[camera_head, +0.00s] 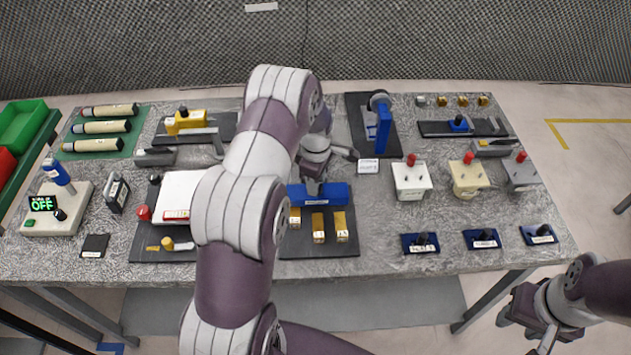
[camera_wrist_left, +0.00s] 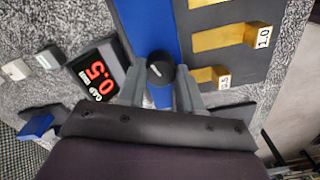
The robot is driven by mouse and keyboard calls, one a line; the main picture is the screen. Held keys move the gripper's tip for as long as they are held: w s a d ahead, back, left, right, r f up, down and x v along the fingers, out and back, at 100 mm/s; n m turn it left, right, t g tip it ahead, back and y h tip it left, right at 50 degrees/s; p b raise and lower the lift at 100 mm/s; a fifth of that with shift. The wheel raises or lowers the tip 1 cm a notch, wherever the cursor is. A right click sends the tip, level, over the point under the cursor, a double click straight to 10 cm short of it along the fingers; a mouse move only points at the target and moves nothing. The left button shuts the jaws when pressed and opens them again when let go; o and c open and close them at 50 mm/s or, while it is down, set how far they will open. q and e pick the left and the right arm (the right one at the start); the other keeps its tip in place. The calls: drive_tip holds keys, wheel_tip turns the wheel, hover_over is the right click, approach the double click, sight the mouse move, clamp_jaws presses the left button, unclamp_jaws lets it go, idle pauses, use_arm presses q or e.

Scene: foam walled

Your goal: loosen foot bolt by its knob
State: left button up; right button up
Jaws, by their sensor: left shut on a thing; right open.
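In the left wrist view a round black knob (camera_wrist_left: 160,68) with a pale line mark sits between the fingers of my left gripper (camera_wrist_left: 162,88). The gripper is shut on this knob. The knob stands at the end of a long blue bar (camera_wrist_left: 147,25). In the head view my left gripper (camera_head: 314,184) is down at the blue bar (camera_head: 335,193), and my arm hides much of that spot, with the knob not visible. My right gripper (camera_head: 532,322) is open and empty, off the table's front right edge.
Brass blocks (camera_head: 318,228) lie before the blue bar on a dark plate (camera_head: 320,250). A display with red digits (camera_wrist_left: 98,78) is beside the left gripper. White, cream and grey knobbed boxes (camera_head: 411,181) stand to the right. The table (camera_head: 385,220) is bare between.

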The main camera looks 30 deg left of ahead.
use_arm(q)
drive_tip(key=n, duration=0.6)
drive_tip(key=shift+w+r+b, duration=0.15)
drive_tip(key=shift+r+b, duration=0.05)
drive_tip(key=shift+b, duration=0.15)
drive_tip(key=n, duration=0.5)
drive_tip(key=shift+w+r, duration=0.1)
drive_tip(key=shift+n, duration=0.3)
drive_tip(key=o, duration=0.8)
drive_tip(key=shift+c, duration=0.2)
drive_tip(key=shift+o, duration=1.4)
drive_tip(key=shift+d, duration=0.1)
